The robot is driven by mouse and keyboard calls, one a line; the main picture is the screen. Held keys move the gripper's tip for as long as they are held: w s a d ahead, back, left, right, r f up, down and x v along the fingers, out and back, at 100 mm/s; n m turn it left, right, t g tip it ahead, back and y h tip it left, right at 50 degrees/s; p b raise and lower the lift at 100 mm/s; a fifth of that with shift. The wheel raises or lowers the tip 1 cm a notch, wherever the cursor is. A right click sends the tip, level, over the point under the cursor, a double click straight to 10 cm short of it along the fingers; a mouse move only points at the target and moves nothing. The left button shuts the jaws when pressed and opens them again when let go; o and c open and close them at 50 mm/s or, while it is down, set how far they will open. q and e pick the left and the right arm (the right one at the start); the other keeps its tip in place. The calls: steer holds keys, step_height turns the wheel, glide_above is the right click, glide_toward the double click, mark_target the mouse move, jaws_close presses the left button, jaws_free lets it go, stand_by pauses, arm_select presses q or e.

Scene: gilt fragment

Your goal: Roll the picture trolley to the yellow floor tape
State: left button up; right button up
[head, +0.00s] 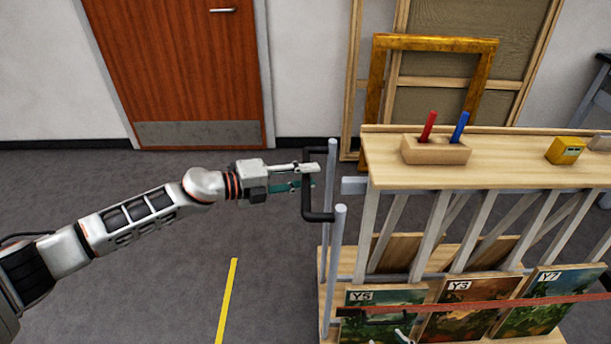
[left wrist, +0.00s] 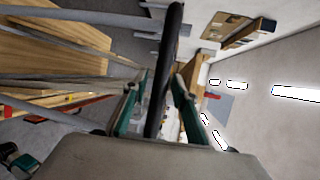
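The picture trolley (head: 490,173) is a wooden rack with grey posts on the right of the head view, holding pictures (head: 455,310) marked Y5, Y3 and Y7. A black handle (head: 307,200) joins two grey uprights at its left end. My left gripper (head: 308,176) is at this handle. In the left wrist view the black bar (left wrist: 166,65) passes between the fingers (left wrist: 160,95), with gaps beside it, so they look open around it. The yellow floor tape (head: 228,300) lies left of the trolley. A pale tip at the bottom edge (head: 403,337) may be my right gripper, mostly out of frame.
A pen block (head: 436,150) with red and blue pens and a yellow box (head: 565,150) stand on the trolley top. A red strap (head: 470,305) crosses the pictures. Gilt frame (head: 435,42) and panels lean behind. Grey floor (head: 130,265) left of the trolley is clear, towards a door (head: 185,70).

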arm_select(q)
jaws_close()
steer(key=shift+a, duration=0.2)
